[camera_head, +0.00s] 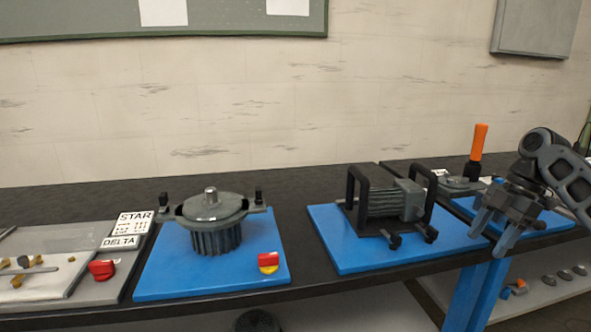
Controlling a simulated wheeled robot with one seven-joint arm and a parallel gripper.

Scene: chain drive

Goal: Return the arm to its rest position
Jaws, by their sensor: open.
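My gripper (492,230) is at the right side of the head view, at the end of my dark grey arm, which comes in from the right edge. Its fingers point down and are spread apart with nothing between them. It appears in front of the blue board at the far right (552,226) and hides part of it. How far it is from that board or the bench edge, I cannot tell.
A black bench (300,194) holds a round grey motor (214,222), a caged motor (392,205), an orange-handled lever (478,148), a red-yellow button (268,262) and a STAR/DELTA panel (128,228). A lower shelf with small parts is below right.

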